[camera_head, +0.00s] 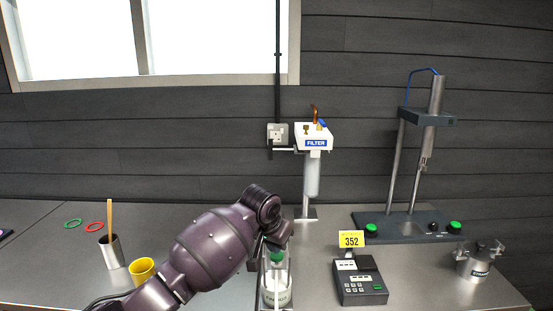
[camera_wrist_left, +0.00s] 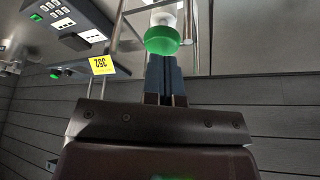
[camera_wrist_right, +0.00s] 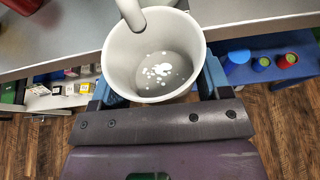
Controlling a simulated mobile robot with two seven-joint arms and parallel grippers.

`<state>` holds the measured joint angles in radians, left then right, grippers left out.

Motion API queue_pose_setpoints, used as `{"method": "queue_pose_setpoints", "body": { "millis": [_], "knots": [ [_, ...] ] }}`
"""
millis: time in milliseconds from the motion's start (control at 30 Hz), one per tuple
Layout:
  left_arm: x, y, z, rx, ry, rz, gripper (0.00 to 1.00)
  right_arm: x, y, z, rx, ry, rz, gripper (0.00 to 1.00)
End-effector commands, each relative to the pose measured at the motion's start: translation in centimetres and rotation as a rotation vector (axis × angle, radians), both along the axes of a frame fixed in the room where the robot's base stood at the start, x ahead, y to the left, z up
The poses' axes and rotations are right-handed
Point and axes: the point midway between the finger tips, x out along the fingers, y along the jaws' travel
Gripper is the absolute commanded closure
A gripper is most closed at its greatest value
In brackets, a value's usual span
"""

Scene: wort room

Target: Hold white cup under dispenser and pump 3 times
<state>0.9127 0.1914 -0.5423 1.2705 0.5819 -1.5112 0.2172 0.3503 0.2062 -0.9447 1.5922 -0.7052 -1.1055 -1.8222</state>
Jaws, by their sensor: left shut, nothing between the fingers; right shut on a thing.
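The dispenser is a clear-walled bottle (camera_head: 277,291) with a green pump top (camera_head: 277,257), at the bottom middle of the head view. My left gripper (camera_head: 271,240) is shut and empty, close by the green top; in the left wrist view its fingertips lie just by that top (camera_wrist_left: 162,40). Whether they touch cannot be told. In the right wrist view my right gripper (camera_wrist_right: 159,84) is shut on the white cup (camera_wrist_right: 116,65), one finger on each side. A pale spout (camera_wrist_right: 131,12) reaches over the cup's rim. White blotches (camera_wrist_right: 160,70) lie on the cup's inner bottom.
A scale with a yellow 352 display (camera_head: 351,239) stands right of the dispenser. Behind are a filter unit (camera_head: 314,140) and a stand mixer (camera_head: 432,120). A steel pot (camera_head: 474,264) is at the right. A yellow cup (camera_head: 142,270) and steel beaker (camera_head: 112,253) stand left.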

Motion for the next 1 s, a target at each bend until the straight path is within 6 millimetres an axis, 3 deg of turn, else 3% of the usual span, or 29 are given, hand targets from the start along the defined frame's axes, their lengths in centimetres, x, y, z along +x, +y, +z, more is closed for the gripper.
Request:
{"method": "queue_pose_setpoints", "body": {
  "millis": [1000],
  "knots": [
    [-0.1,-0.1,-2.6,0.0,0.001,0.0,1.0,0.0,0.0,0.0,0.0,-0.001,0.0,0.55]
  ]
}}
